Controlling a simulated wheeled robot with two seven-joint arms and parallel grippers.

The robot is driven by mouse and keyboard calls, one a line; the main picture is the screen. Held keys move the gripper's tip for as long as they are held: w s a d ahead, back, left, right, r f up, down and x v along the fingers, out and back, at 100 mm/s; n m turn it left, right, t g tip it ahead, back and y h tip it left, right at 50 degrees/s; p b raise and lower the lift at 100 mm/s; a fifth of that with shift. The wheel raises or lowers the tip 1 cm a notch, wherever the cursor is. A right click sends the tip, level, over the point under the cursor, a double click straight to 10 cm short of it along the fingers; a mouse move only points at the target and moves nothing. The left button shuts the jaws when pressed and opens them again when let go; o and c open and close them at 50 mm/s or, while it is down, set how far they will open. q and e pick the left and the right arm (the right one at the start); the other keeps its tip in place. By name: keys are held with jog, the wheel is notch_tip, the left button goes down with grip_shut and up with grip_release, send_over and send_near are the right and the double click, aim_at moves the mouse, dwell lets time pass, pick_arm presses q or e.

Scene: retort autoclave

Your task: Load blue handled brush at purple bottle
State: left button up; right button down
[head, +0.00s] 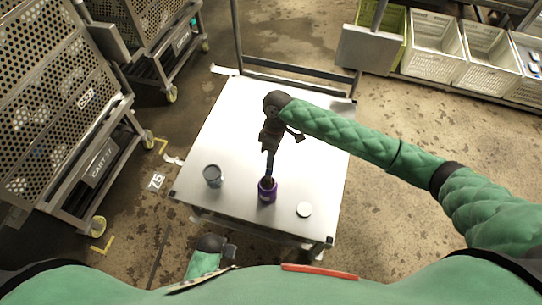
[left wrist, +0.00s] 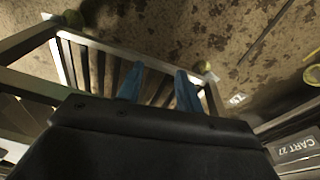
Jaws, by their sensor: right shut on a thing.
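The purple bottle (head: 267,194) stands open near the front of the white table (head: 228,125). My right gripper (head: 270,152) points down above it, shut on the blue handled brush (head: 270,166). The brush is roughly upright, and its lower end meets the bottle's mouth. I cannot tell how deep the bristles are, as the bottle and the brush's own length hide them. My left gripper is low by the table's front edge in the head view, and its blue fingers (left wrist: 158,82) stand apart and empty in the left wrist view.
Perforated carts (head: 60,110) stand at the left. White crates (head: 433,48) line the back right. The table's left rear is clear.

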jog(key=shift+f, duration=0.4)
pick_arm(q)
jog(key=shift+s+f, duration=0.2)
jog(key=shift+s, duration=0.25)
dwell(0.4)
jog(key=shift+s+r+p, duration=0.1)
jog(key=shift+r+p, duration=0.3)
pick_arm(e)
jog(key=shift+s+f, duration=0.1)
jog(key=shift+f, duration=0.05)
dwell(1.8)
